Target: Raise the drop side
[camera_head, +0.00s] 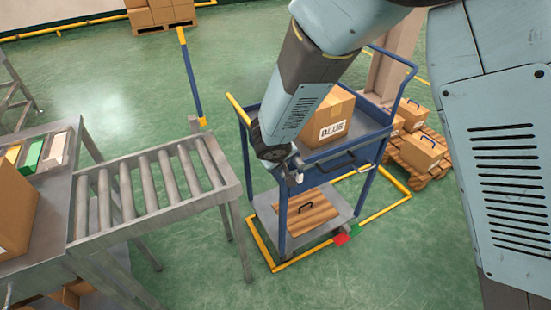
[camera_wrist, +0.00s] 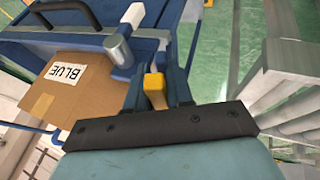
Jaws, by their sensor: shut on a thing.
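The blue cart (camera_head: 387,152) stands in the middle of the head view, with grey shelves. A blue side panel with a black handle (camera_head: 336,163) is at its near long edge. The handle also shows in the wrist view (camera_wrist: 88,14), beyond a grey rail (camera_wrist: 80,31). My gripper (camera_head: 292,175) is at the cart's front-left corner. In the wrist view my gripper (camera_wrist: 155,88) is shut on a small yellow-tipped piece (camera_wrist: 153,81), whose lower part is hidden. How the panel is hinged or latched is unclear.
A carton marked BLUE (camera_head: 331,115) sits on the cart's top shelf, close to my gripper in the wrist view (camera_wrist: 72,92). A roller conveyor (camera_head: 150,188) is at left. A pallet with cartons (camera_head: 422,152) stands behind right.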

